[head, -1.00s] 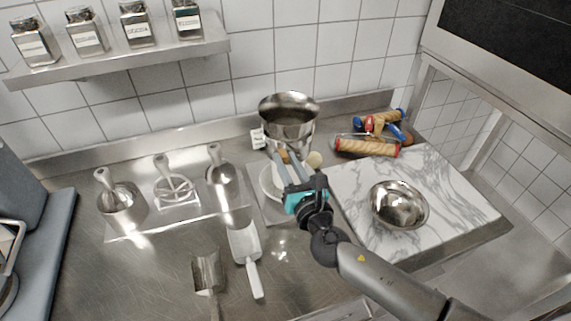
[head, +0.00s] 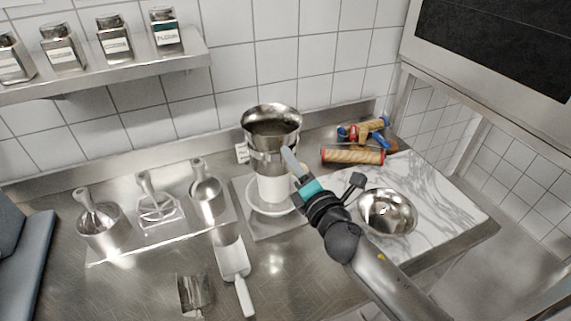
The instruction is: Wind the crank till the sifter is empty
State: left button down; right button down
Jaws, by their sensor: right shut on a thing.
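The metal sifter (head: 270,125) stands upright at the back middle, above a white vessel (head: 273,188) on a white plate (head: 256,204). Its mouth faces up and looks dark inside; I cannot tell how much it holds. My right gripper (head: 291,160) is at the sifter's right front side, shut on what appears to be the crank. The crank and its knob are hidden behind the fingers. My left gripper is not in view.
A steel bowl (head: 387,213) sits on the marble slab (head: 447,200) at right, close to my right arm. Rolling pins (head: 352,156) lie behind it. Scoops (head: 234,262) lie in front, and several steel tools stand at left. A spice shelf (head: 110,78) hangs above.

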jog(key=shift+w+d+f+m+h, duration=0.2)
jog(key=shift+d+f+m, duration=0.45)
jog(key=shift+m, duration=1.4)
jog(key=shift+w+d+f+m, duration=0.35)
jog(key=shift+d+m, duration=0.55)
jog(key=shift+m, duration=1.2)
jog(key=shift+w+d+f+m+h, duration=0.15)
jog(key=shift+d+f+m, duration=0.5)
jog(key=shift+m, duration=1.4)
jog(key=shift+d+r, duration=0.1)
jog(key=shift+d, duration=0.05)
jog(key=c, duration=0.7)
grip_release()
jog(key=b+v, duration=0.1)
jog(key=v, duration=1.4)
jog(key=shift+s+d+b, duration=0.1)
jog(key=shift+b, duration=0.25)
